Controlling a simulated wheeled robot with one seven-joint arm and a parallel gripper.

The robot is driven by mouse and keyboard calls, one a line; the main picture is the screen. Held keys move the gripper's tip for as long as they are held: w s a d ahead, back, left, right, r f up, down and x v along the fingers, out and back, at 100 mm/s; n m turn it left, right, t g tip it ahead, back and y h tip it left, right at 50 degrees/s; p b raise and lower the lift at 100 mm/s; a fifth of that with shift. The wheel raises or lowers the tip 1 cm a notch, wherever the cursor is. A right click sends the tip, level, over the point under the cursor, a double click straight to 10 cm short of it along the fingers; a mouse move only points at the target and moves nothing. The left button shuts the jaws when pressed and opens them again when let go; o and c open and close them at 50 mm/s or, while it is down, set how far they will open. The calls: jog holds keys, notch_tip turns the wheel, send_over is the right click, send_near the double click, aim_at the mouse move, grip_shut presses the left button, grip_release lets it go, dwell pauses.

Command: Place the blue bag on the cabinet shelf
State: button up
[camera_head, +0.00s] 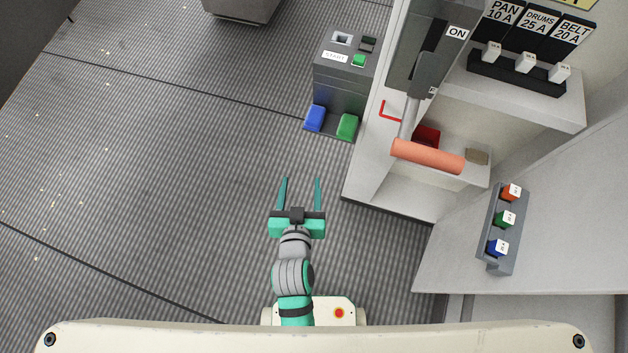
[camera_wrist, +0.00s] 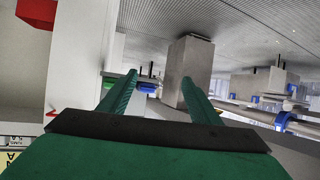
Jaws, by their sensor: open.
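A small blue rounded item (camera_head: 315,118), which looks like the blue bag, sits on the dark ledge at the foot of a grey START box, left of a similar green item (camera_head: 347,127). In the wrist view a blue patch (camera_wrist: 146,87) that seems to be it shows beyond the left finger. My gripper (camera_head: 301,182) is open and empty, apart from the bag and below it in the head view. The white cabinet (camera_head: 366,172) stands to the right, with a lower shelf (camera_head: 400,189) and an upper shelf (camera_head: 560,112).
The open door carries a rack (camera_head: 503,265) of red, green and blue pieces. The floor (camera_head: 170,170) at left is clear.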

jog(key=s+d+t, duration=0.1)
jog(key=s, duration=0.9)
jog(key=shift+s+d+r+n+y, duration=0.15)
jog(key=shift+r+n+y, duration=0.15)
jog(key=shift+r+y, duration=0.1)
jog(key=shift+o, duration=0.5)
jog(key=s+d+r+t, duration=0.1)
jog(key=s+d+r, duration=0.1)
jog(key=s+r, duration=0.2)
jog(key=s, duration=0.3)
jog(key=shift+s, duration=0.15)
jog(key=m+g+h, duration=0.3)
jog(key=m+g, duration=0.1)
jog(key=g, duration=0.2)
send_near(314, 117)
jog(key=x, duration=0.4)
jog(key=shift+a, duration=0.1)
jog(key=shift+x, duration=2.65)
jog(key=c, duration=1.3)
